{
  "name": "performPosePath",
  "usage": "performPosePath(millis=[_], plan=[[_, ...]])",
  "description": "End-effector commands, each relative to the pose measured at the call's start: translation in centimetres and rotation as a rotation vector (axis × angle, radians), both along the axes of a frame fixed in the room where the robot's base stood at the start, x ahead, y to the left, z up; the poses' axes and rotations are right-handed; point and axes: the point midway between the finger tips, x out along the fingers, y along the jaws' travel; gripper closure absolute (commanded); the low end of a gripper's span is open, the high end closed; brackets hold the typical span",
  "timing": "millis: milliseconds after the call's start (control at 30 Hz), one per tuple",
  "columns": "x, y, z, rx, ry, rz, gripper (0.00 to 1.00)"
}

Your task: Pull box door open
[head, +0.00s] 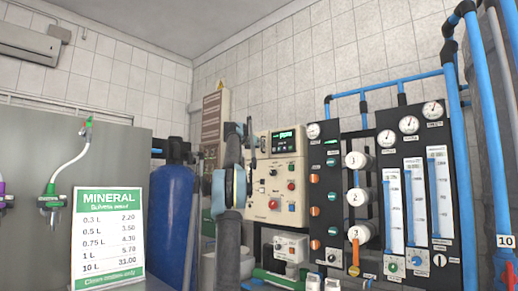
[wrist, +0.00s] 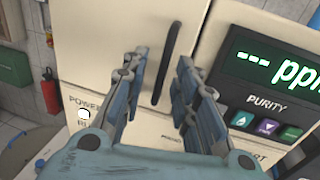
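The cream box (head: 284,202) hangs on the tiled wall near the middle of the head view, partly hidden behind my arm. In the wrist view its pale door (wrist: 105,45) carries a dark upright bar handle (wrist: 168,50). My gripper (wrist: 161,66) is open, with one blue-grey finger on each side of the handle. The handle shows in the gap, apart from both fingers in the picture; the depth between them is hard to tell. The door looks shut. In the head view my gripper (head: 240,130) is in front of the box's left side.
A lit display (wrist: 270,62) with buttons is right of the door. A black panel with gauges and knobs (head: 400,190) stands right of the box. A blue tank (head: 171,220) and a MINERAL price sign (head: 108,238) are to the left. A red extinguisher (wrist: 55,90) shows at the wrist view's left.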

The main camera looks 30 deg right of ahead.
Motion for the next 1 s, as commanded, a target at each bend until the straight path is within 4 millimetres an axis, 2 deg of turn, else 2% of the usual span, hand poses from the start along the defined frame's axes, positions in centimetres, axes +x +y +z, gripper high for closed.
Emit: performPosePath(millis=[467,500,600,633,1000], plan=[[0.42,-0.74,-0.02,0.000,0.000,-0.001,0.72],[0.42,-0.74,-0.02,0.000,0.000,-0.001,0.75],[0.42,-0.73,-0.02,0.000,0.000,0.000,0.97],[0.42,-0.73,-0.01,0.000,0.000,0.000,1.00],[0.41,0.03,0.03,-0.001,0.001,-0.001,1.00]])
